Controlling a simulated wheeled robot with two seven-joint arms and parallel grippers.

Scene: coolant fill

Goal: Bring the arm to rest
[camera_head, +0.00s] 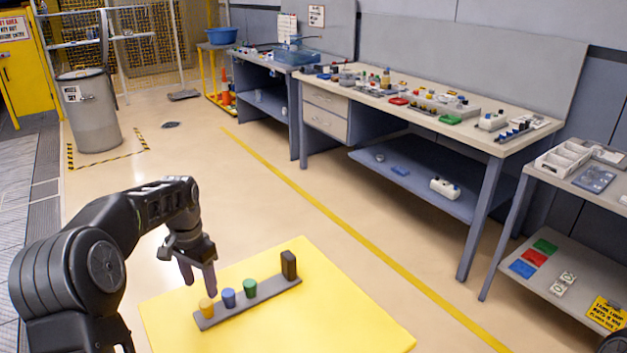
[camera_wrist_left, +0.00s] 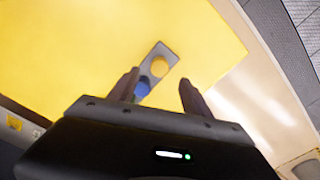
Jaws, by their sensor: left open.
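My left gripper (camera_head: 198,277) hangs over the near left side of a yellow surface, its fingers apart with nothing between them. It also shows in the left wrist view (camera_wrist_left: 158,92), with its fingers spread. Below it on the yellow surface (camera_head: 330,315) lies a grey strip (camera_head: 262,297). On the strip stand a yellow cap (camera_head: 207,307), a blue cap (camera_head: 229,298), a green cap (camera_head: 250,287) and a black block (camera_head: 289,265). The wrist view shows the yellow cap (camera_wrist_left: 159,66) and part of the blue one (camera_wrist_left: 142,88), partly behind a finger.
A long workbench (camera_head: 440,95) with many small parts runs along the back right. A shelf unit (camera_head: 590,185) stands at the right edge. A grey bin (camera_head: 92,115) stands at the far left. The floor between the yellow surface and the benches is clear.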

